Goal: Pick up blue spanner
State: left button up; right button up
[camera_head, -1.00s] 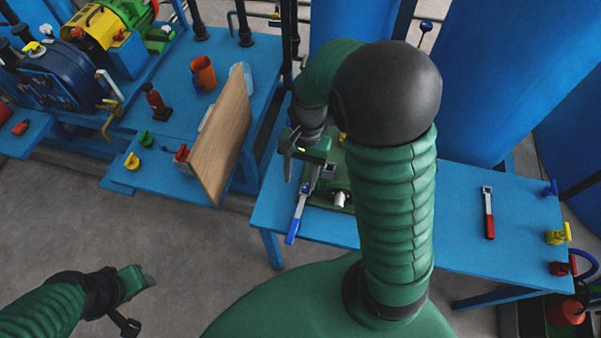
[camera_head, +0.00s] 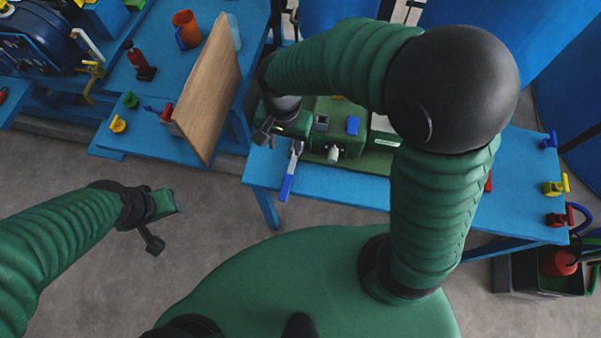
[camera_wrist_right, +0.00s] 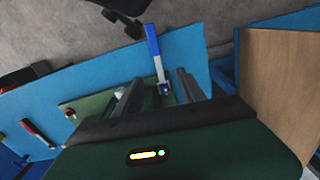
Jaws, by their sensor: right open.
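The blue spanner (camera_head: 287,184), with a blue handle and a grey metal head, lies near the left end of the blue workbench (camera_head: 375,193), its handle reaching to the front edge. My right gripper (camera_head: 264,132) is open just beyond and left of its head end. In the right wrist view the spanner (camera_wrist_right: 153,43) shows between the two open fingers (camera_wrist_right: 159,92), its head near them and its handle pointing away. I see no contact. My left gripper (camera_head: 163,222) hangs over the floor at the left, away from the bench; its jaw state is unclear.
A green machine (camera_head: 347,141) stands on the bench right beside the spanner. A wooden board (camera_head: 208,92) stands upright at the left. A red-handled tool (camera_wrist_right: 37,132) lies farther along the bench. Yellow (camera_head: 554,188) and red (camera_head: 558,219) valves sit at the right end.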

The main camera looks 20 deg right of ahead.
jog(key=b, duration=0.2)
send_over(289, 174)
jog(key=f, duration=1)
jog(key=shift+w, duration=0.4)
jog(key=f, duration=0.2)
jog(key=s+f+b, duration=0.1)
jog(key=f, duration=0.2)
jog(key=shift+w+f, duration=0.1)
jog(key=shift+f, duration=0.3)
jog(key=shift+c, duration=0.5)
jog(key=shift+c, duration=1.1)
grip_shut()
